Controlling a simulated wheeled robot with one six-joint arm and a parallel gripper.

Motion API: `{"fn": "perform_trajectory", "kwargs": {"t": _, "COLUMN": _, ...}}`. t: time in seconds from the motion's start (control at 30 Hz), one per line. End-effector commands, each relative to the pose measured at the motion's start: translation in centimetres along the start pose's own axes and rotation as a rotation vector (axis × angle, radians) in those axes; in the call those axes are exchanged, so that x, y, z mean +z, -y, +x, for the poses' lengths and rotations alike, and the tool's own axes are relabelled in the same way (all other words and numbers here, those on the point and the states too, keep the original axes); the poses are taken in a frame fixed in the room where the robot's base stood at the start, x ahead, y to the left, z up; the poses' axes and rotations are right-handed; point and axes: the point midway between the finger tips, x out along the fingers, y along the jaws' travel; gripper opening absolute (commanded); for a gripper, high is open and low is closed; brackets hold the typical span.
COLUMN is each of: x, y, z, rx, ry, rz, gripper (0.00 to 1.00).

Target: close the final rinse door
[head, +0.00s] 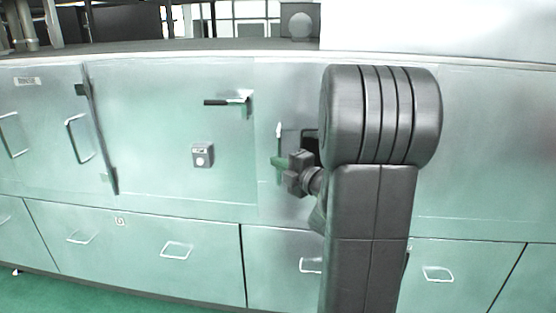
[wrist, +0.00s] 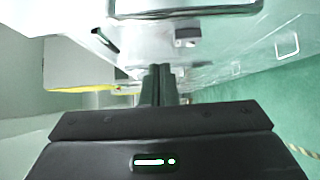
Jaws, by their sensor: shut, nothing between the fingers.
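A grey-green metal door panel (head: 150,130) fills the left middle of the head view, with dark hinges on its left edge. A latch handle with a black grip (head: 228,102) sits near its upper right. No readable label names it as the final rinse door, and I cannot tell whether it stands slightly ajar. My gripper (head: 276,161) is to the right of this panel, in front of the cabinet face near a thin upright bright piece (head: 279,132). My arm hides the cabinet behind it. In the wrist view my gripper (wrist: 158,72) has its fingers together, with nothing between them.
A small grey box with a round button (head: 203,155) is on the panel. Pull handles (head: 74,139) are to the left, and drawers with handles (head: 177,250) run below. A worktop edge (head: 200,46) runs above. Green floor (head: 45,292) shows at the lower left.

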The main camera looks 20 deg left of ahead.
Motion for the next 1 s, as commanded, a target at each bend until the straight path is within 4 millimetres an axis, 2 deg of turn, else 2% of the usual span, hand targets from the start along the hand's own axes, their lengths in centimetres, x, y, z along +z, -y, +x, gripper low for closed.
{"fn": "perform_trajectory", "kwargs": {"t": 0.1, "x": -0.2, "y": -0.2, "z": 2.8, "rx": -0.001, "ry": -0.005, "rz": 0.001, "gripper": 0.0}}
{"fn": "perform_trajectory", "kwargs": {"t": 0.33, "x": -0.1, "y": -0.2, "z": 7.8, "rx": -0.001, "ry": -0.004, "rz": 0.002, "gripper": 0.0}}
{"fn": "perform_trajectory", "kwargs": {"t": 0.6, "x": 2.4, "y": -0.1, "z": 9.8, "rx": -0.001, "ry": 0.001, "rz": 0.002, "gripper": 0.0}}
{"fn": "perform_trajectory", "kwargs": {"t": 1.0, "x": 2.9, "y": 0.0, "z": 10.3, "rx": -0.001, "ry": 0.001, "rz": 0.001, "gripper": 0.0}}
